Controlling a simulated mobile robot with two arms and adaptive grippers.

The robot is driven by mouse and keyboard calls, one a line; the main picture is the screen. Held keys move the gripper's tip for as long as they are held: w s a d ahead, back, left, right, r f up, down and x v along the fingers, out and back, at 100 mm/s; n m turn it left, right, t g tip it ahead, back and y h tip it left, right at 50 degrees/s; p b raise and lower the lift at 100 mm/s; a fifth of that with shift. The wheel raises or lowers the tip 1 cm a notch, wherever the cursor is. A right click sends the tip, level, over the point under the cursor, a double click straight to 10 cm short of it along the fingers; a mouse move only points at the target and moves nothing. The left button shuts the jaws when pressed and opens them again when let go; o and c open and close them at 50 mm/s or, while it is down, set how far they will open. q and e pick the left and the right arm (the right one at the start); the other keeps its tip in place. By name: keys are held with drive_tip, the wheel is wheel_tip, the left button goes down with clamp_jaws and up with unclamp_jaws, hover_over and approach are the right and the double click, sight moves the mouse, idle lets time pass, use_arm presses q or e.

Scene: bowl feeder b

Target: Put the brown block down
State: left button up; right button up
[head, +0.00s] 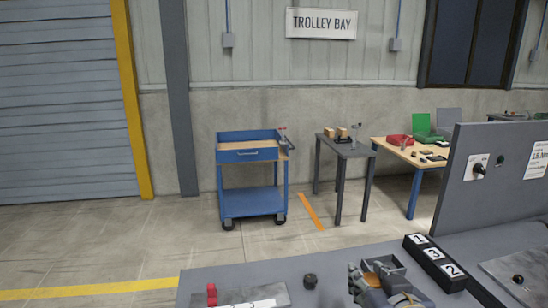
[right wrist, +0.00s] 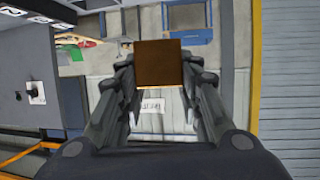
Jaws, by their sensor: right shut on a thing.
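The brown block (right wrist: 159,62) is a squarish block held between the fingertips of my right gripper (right wrist: 160,80) in the right wrist view. The fingers close on it from both sides. In the head view my right gripper (head: 362,284) shows at the bottom edge, above the near grey bench (head: 235,279). A tan-brown patch shows by it, but I cannot tell there whether that is the block. The block's underside and what lies directly below it are hidden. My left gripper is in neither view.
A black strip with number labels (head: 434,260) lies right of the gripper. A dark knob (head: 310,281) and a red piece (head: 212,295) stand to the left. A grey upright panel (head: 490,190) rises at the right. A blue trolley (head: 248,203) and tables stand farther back.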

sight(375, 278)
drive_tip(key=shift+w+d+r, duration=0.1)
drive_tip(key=shift+d+r, duration=0.2)
drive_tip(key=shift+r, duration=0.6)
drive_tip(key=shift+d+r, duration=0.3)
drive_tip(key=shift+r, duration=0.55)
